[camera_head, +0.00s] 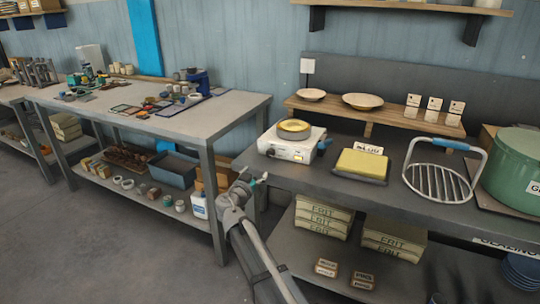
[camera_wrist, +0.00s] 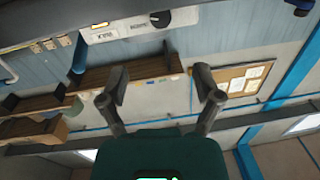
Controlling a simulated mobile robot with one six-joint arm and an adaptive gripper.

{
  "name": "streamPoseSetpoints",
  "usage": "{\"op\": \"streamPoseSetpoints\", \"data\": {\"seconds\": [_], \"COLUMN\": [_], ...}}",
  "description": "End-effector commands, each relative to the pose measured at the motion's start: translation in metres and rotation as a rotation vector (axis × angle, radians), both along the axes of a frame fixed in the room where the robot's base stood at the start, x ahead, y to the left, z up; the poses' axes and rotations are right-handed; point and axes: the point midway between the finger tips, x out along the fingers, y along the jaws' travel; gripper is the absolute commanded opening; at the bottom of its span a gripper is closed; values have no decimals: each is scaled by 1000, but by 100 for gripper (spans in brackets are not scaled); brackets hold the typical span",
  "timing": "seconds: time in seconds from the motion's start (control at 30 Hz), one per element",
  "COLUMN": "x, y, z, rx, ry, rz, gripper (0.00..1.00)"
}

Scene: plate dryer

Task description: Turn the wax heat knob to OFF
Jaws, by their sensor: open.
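The wax heater (camera_head: 288,149) is a white box on the dark bench, with a round yellow pan (camera_head: 294,129) on top. Its white front also shows at the top of the wrist view (camera_wrist: 125,31), upside down. A dark round knob (camera_wrist: 160,18) sits on that front; its pointer setting is too small to read. My gripper (camera_head: 254,181) is in front of the bench edge, left of and below the heater, and apart from it. In the wrist view my gripper (camera_wrist: 160,88) has its two fingers spread wide, with nothing between them.
A yellow sponge-like block (camera_head: 361,163), a wire rack (camera_head: 438,180) and a green pot (camera_head: 515,170) stand to the heater's right. A wooden shelf (camera_head: 380,114) with dishes is behind. A cluttered table (camera_head: 235,106) stands at left, with floor in front.

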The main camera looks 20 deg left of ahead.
Motion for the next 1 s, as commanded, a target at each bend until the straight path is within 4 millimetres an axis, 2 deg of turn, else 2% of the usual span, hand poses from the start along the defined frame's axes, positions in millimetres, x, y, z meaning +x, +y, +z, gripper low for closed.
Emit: {"op": "streamPoseSetpoints", "data": {"seconds": [0.47, 0.67, 1.0], "x": [8, 28, 79], "y": [1, 1, 2], "z": [0, 0, 0], "rx": [-2, -3, -3], "ry": [0, 0, 0], "rz": [-1, -1, -2], "gripper": [83, 83, 83]}}
